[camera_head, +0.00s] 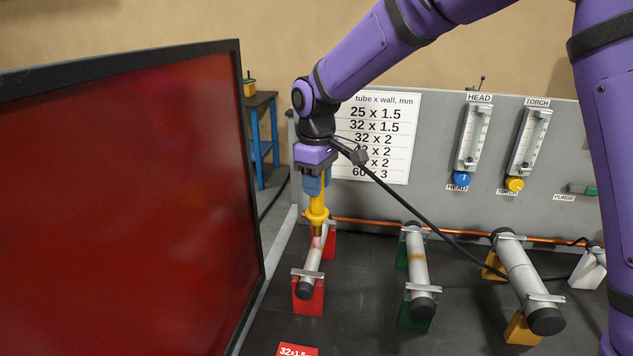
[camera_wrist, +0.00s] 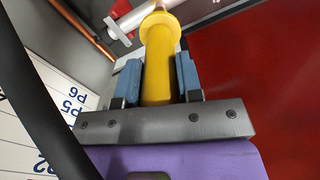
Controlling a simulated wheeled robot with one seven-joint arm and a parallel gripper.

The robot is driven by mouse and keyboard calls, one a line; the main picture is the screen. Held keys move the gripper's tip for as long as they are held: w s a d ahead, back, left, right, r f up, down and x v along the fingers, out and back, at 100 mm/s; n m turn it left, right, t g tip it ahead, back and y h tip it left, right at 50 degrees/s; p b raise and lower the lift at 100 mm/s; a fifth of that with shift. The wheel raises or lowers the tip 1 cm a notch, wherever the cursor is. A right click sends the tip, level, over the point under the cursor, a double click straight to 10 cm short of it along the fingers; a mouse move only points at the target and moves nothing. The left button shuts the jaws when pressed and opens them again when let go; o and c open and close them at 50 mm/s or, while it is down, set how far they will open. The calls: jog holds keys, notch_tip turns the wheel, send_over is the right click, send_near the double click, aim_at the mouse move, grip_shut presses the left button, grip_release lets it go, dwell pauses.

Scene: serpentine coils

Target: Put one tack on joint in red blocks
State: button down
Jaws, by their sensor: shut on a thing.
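My gripper (camera_head: 316,186) is shut on a yellow welding torch (camera_head: 317,205), which points straight down. In the wrist view the yellow torch body (camera_wrist: 160,62) sits between the blue fingers of my gripper (camera_wrist: 158,78). The torch tip is at the middle of the tube (camera_head: 313,260) in the red blocks; I cannot tell whether it touches. The front red block (camera_head: 308,299) and the rear red block (camera_head: 330,246) hold this tube, with a clamp bar at each. A pinkish spot shows on the tube under the tip. The joint itself is partly hidden by the torch.
A tube in green blocks (camera_head: 417,262) and a thicker tube in orange blocks (camera_head: 523,275) lie to the right. A large red screen (camera_head: 120,200) stands close on the left. A black cable (camera_head: 400,198) runs from the torch to the right. A grey panel stands behind.

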jog(key=shift+w+r, duration=0.1)
jog(key=shift+r, duration=3.35)
